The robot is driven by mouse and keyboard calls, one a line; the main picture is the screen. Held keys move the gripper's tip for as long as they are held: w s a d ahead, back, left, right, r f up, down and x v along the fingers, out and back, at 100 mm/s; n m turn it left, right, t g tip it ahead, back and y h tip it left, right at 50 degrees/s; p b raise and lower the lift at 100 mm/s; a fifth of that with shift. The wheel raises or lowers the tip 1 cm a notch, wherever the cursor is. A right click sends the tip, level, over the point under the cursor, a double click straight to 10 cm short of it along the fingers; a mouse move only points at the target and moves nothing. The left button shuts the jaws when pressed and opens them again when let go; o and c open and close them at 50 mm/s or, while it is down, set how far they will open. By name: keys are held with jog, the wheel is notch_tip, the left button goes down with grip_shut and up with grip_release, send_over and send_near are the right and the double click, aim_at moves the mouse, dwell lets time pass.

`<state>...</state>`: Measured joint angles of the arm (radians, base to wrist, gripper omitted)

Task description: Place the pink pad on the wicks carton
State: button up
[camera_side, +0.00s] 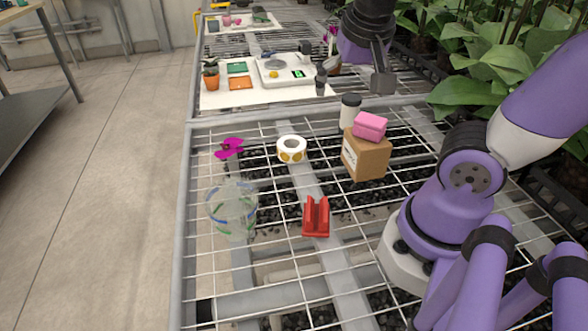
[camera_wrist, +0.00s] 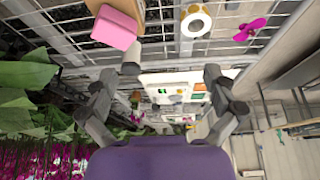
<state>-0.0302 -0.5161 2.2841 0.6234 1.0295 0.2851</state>
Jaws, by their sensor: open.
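The pink pad (camera_side: 370,126) rests on top of the brown wicks carton (camera_side: 368,160) and appears tilted or slightly askew on it. In the wrist view the pink pad (camera_wrist: 115,28) lies against the carton (camera_wrist: 131,7) at the upper left. My gripper (camera_side: 353,83) is beyond the carton in the side view, apart from it. The wrist view shows my gripper (camera_wrist: 158,75) with its fingers spread wide and nothing between them.
A white jar with a dark lid (camera_side: 349,111) stands just behind the carton. A tape roll (camera_side: 291,150), a red holder (camera_side: 316,216), a clear round container (camera_side: 233,210) and a magenta flower (camera_side: 229,148) are on the wire bench. A white board (camera_side: 215,98) holds a scale and small pot.

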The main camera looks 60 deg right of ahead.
jog(key=a+f+n+t+y, duration=0.1)
jog(key=a+n+t+y, duration=0.1)
jog(key=a+n, duration=0.6)
jog(key=shift+w+a+f+n+t+y, duration=0.15)
jog(key=shift+w+f+n+t+y, duration=0.15)
jog(key=shift+n+y, duration=0.5)
